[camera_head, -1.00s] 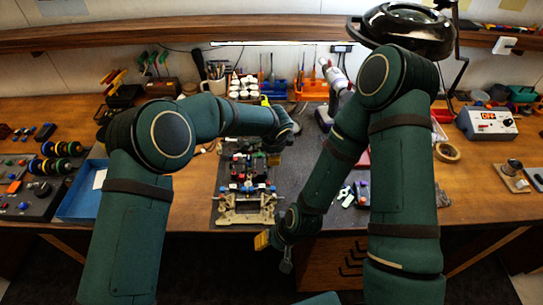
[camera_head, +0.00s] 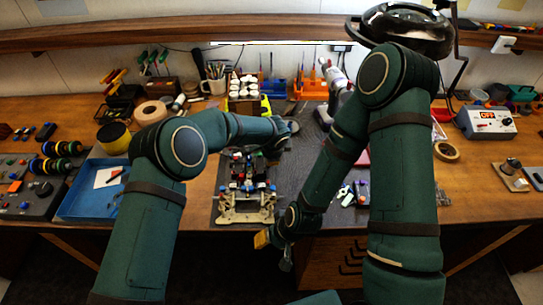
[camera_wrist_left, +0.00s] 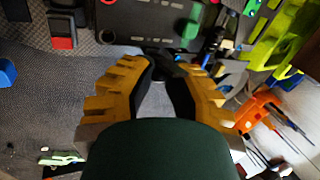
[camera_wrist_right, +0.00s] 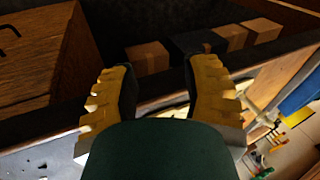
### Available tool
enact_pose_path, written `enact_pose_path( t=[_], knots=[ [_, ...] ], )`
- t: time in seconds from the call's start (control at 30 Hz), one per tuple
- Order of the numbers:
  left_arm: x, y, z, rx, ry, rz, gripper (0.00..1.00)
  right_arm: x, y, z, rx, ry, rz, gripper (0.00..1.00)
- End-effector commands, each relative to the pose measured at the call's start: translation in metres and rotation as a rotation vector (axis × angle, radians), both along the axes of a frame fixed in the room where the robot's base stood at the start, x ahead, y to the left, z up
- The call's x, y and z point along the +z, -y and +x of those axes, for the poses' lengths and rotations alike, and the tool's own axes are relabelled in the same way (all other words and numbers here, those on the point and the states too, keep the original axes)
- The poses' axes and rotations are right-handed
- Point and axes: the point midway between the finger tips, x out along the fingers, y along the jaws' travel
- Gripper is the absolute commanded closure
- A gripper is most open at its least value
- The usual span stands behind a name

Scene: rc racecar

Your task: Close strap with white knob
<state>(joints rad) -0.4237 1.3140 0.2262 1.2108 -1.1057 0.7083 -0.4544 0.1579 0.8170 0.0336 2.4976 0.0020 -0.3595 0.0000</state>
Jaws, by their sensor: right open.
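The RC car (camera_head: 246,207) stands on the dark mat, its beige end toward me; its far part is hidden behind my left forearm. My left gripper is hidden in the head view. In the left wrist view its yellow fingers (camera_wrist_left: 165,62) are close together over a black part at the edge of a black plate (camera_wrist_left: 150,20). Whether they hold that part is unclear. I cannot make out the strap or the white knob. My right gripper (camera_head: 273,248) is open and empty, low in front of the table edge; it also shows in the right wrist view (camera_wrist_right: 162,75).
A blue tray (camera_head: 75,207) stands at the left, beside a board with dark wheels (camera_head: 62,148). Orange tool holders (camera_head: 312,90) and white bottles (camera_head: 245,90) stand at the back. A power supply (camera_head: 487,121) stands at the right. Small parts lie right of the car.

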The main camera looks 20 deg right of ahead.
Motion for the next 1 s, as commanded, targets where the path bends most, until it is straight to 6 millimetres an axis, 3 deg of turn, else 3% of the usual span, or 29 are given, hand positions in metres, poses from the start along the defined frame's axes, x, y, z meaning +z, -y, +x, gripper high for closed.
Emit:
enact_pose_path(
  t=[0.37, 1.0],
  knots=[
    [-0.002, -0.004, 0.001, 0.003, -0.020, -0.068, 1.00, -0.010, 0.000, 0.000, -0.001, 0.000, -0.001, 0.53],
    [-0.003, -0.018, 0.004, 0.005, -0.143, -0.486, 1.00, -0.054, -0.002, 0.001, -0.002, -0.001, -0.009, 0.53]
  ],
)
